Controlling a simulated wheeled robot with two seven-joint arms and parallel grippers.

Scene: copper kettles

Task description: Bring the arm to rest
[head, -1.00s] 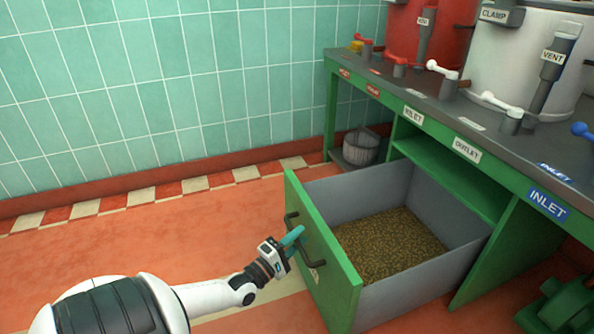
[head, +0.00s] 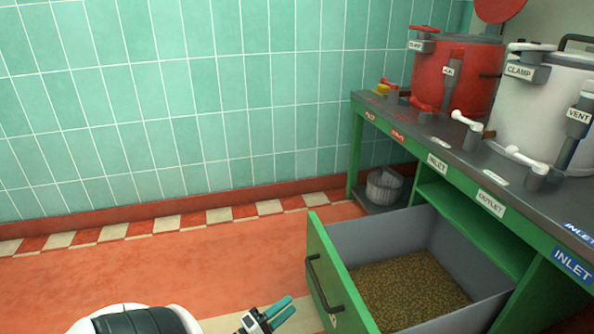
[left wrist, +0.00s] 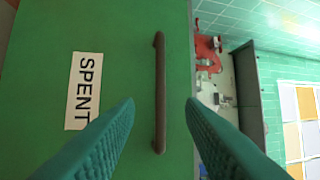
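My left gripper (head: 275,312) shows at the bottom of the head view, left of the open green drawer (head: 332,278) and apart from its dark handle (head: 318,283). In the left wrist view its two teal fingers (left wrist: 160,120) are spread apart with nothing between them. Beyond them are the brown handle (left wrist: 159,92) and the green drawer front with a "SPENT" label (left wrist: 84,91). The drawer stands pulled out and holds brown grain-like matter (head: 410,287). My right gripper is in neither view.
A green bench with a dark top (head: 455,150) stands at the right, bearing a red kettle (head: 445,80) and a white kettle (head: 535,110). A pale bucket (head: 383,187) sits beneath it. The red floor (head: 150,270) left of the drawer is clear; a tiled wall stands behind.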

